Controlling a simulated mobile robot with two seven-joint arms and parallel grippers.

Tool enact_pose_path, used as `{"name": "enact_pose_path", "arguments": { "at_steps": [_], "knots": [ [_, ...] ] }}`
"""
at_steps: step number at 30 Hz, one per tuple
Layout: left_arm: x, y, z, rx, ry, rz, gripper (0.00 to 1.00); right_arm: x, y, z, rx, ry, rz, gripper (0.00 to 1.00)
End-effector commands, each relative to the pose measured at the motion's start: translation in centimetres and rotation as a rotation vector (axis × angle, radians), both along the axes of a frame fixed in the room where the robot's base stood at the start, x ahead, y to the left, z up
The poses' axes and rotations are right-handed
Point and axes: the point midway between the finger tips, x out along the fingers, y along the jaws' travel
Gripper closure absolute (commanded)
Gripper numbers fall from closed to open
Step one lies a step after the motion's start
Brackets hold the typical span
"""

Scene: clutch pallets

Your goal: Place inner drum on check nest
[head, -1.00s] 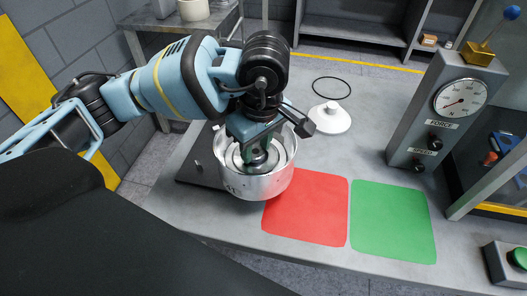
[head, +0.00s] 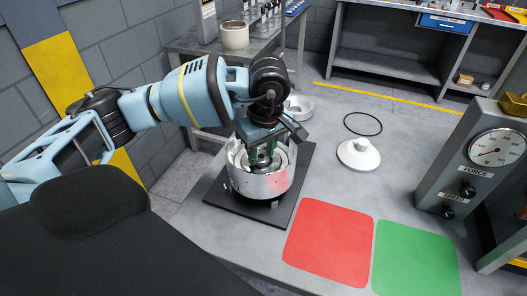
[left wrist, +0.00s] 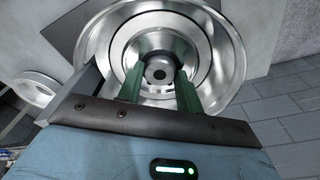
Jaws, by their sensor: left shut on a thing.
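The inner drum appears as a shiny silver round bowl (head: 262,186) with a concentric inner ring and a central hub. My left gripper (head: 262,160) reaches down into it and is shut on its hub. In the left wrist view the green fingers (left wrist: 160,88) stand on either side of the hub inside the silver drum (left wrist: 226,50). The check nest seems to be the dark square plate (head: 300,170) on the table's left side, with small posts at its front. The drum is upright over this plate; whether it is fully seated is hard to tell. My right gripper is not in view.
A red pad (head: 329,243) and a green pad (head: 415,262) lie right of the plate. A white round part (head: 358,154) and a black ring (head: 363,124) lie behind them. A silver ring-shaped part (head: 299,106) is behind the arm. A force gauge stand (head: 480,160) is at the right.

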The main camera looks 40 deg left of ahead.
Motion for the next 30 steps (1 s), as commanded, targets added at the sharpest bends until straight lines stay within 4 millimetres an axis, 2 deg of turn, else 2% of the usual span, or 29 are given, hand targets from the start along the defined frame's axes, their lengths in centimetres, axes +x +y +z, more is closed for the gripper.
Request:
{"name": "enact_pose_path", "arguments": {
  "at_steps": [3, 10, 15, 29, 30],
  "knots": [
    [0.6, 1.2, 0.5, 0.001, -0.012, 0.007, 1.00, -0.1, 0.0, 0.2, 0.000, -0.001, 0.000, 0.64],
    [0.5, 1.0, -2.0, -0.001, -0.011, 0.002, 1.00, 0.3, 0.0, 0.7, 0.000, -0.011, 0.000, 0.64],
    [0.6, 0.9, -2.9, 0.000, -0.012, 0.002, 1.00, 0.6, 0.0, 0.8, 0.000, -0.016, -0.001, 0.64],
    [0.6, 0.9, -3.4, -0.001, -0.012, 0.002, 1.00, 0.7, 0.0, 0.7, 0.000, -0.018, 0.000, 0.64],
    [0.4, 1.0, -3.7, 0.001, -0.003, 0.002, 0.61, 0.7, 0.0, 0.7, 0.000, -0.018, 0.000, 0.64]
  ]
}}
